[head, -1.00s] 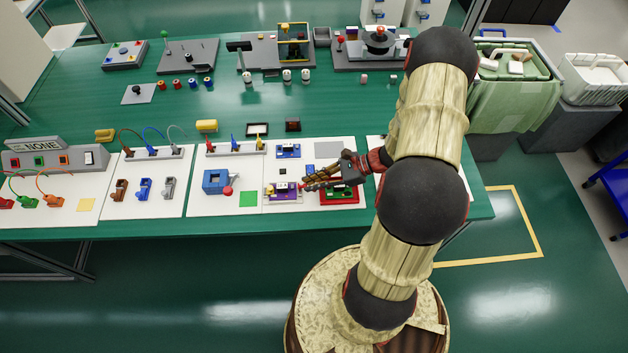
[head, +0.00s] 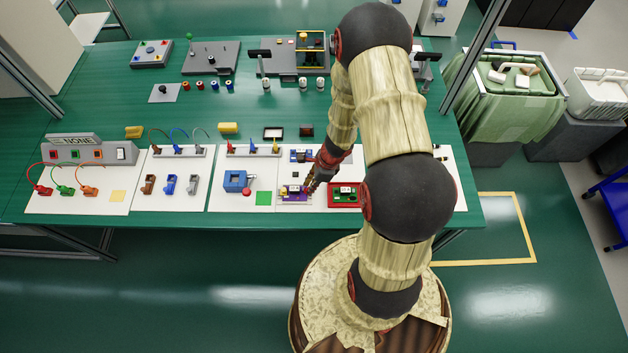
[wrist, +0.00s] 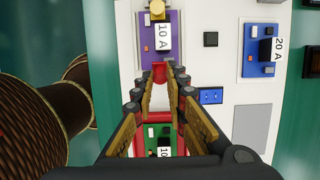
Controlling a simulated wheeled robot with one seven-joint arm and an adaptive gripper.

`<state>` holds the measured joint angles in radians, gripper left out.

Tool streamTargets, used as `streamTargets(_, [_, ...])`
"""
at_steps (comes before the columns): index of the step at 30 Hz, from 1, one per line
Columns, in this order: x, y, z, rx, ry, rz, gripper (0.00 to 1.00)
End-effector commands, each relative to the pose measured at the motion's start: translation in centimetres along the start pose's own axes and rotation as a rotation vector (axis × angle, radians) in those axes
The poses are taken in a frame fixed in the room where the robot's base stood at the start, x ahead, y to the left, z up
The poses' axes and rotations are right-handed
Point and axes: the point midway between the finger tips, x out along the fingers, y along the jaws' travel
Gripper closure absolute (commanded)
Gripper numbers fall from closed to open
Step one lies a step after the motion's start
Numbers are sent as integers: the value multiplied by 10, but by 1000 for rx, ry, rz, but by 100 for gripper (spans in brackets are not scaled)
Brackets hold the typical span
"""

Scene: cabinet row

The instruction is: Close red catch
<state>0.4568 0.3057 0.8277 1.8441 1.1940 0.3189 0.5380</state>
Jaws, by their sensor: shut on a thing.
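The red catch (wrist: 160,70) sits at the end of the purple board (wrist: 148,62), which carries a "10 A" label, in the wrist view. My gripper (wrist: 161,82) has its fingertips on either side of the red catch and is shut on it. In the head view my gripper (head: 309,189) reaches down to the right end of the purple board (head: 294,198). The catch itself is hidden or too small to make out there.
A green board in a red frame (head: 345,196) lies just right of my gripper. A blue board labelled "20 A" (wrist: 262,42) lies behind on the white panel. A blue block with a red ball lever (head: 236,181) stands to the left.

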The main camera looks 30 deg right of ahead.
Motion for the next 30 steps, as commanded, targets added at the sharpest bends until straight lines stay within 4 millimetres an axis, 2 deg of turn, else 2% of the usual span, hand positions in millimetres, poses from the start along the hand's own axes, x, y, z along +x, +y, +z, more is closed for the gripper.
streamTargets(15, [0,1,11,-1,169,4,100])
streamTargets(30, [4,1,15,0,264,3,100])
